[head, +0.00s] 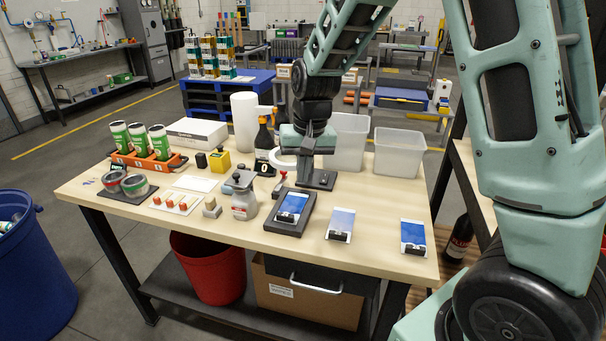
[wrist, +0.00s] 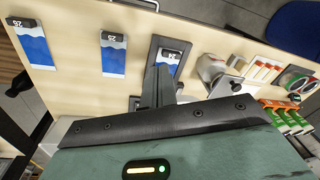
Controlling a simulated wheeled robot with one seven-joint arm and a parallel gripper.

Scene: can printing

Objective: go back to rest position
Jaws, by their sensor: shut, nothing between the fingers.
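My gripper (head: 316,178) hangs over the middle of the wooden table in the head view, at the end of my pale green arm. In the wrist view its dark fingers (wrist: 159,72) are shut and empty. They point toward a black tray (head: 291,212) that holds a blue and white card (head: 292,206). The tray also shows in the wrist view (wrist: 154,50), partly covered by the fingers. I cannot tell the exact gap between fingertips and tray.
Two more cards (head: 340,223) (head: 413,236) lie right of the tray. Green cans (head: 160,142) stand in an orange holder at left. The table's front right is mostly clear.

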